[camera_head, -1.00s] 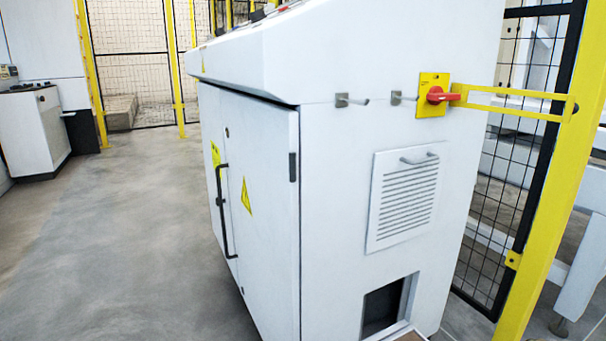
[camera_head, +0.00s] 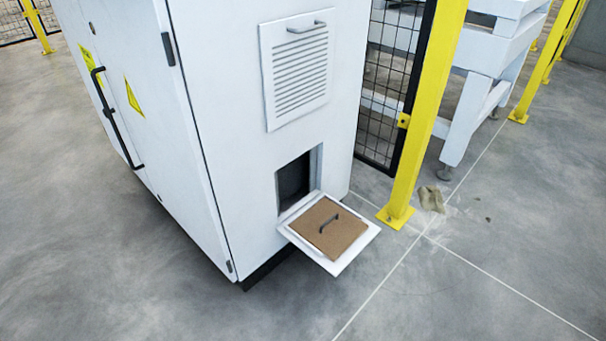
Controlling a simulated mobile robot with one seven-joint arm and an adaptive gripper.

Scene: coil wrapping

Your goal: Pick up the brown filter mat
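The brown filter mat (camera_head: 318,238) is a flat square with a small dark handle (camera_head: 329,223) on top. It lies on a white flap (camera_head: 330,266) that sticks out from the lower side of the white cabinet (camera_head: 235,150). The flap sits just below a dark square opening (camera_head: 293,183) in the cabinet wall. My gripper is not in view.
A louvred vent panel (camera_head: 297,72) with a handle is above the opening. A yellow fence post (camera_head: 425,120) stands close to the right of the flap, with black mesh behind it. A crumpled brownish scrap (camera_head: 431,198) lies on the floor. The floor in front is clear.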

